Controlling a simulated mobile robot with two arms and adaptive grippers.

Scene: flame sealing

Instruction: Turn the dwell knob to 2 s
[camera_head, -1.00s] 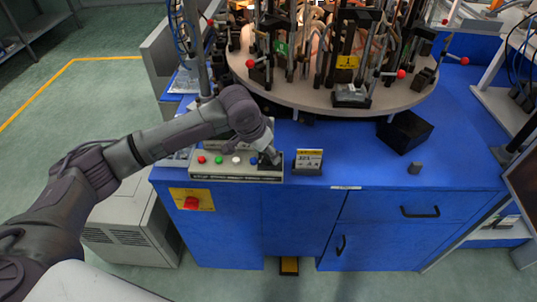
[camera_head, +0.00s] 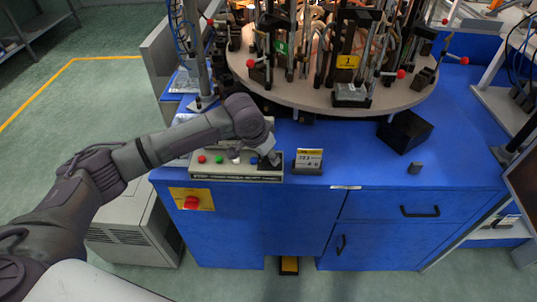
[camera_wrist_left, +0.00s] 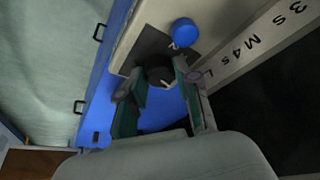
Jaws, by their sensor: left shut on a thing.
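The grey control box (camera_head: 235,179) sits at the front left edge of the blue bench, with red, green, white and blue buttons in a row. My left gripper (camera_head: 269,163) is at its right end, over a dark patch. In the left wrist view, the gripper (camera_wrist_left: 159,78) is shut around a round black knob (camera_wrist_left: 161,76) on a dark plate, one finger on each side. The knob has a pale mark, and its setting cannot be read. The blue button (camera_wrist_left: 185,32) is close beside it. My right gripper is not in view.
A small upright display card (camera_head: 308,160) stands just right of the control box. The round table (camera_head: 320,95) with several fixtures is behind. A black box (camera_head: 405,131) sits at right. A red switch on a yellow plate (camera_head: 191,201) is below the control box.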

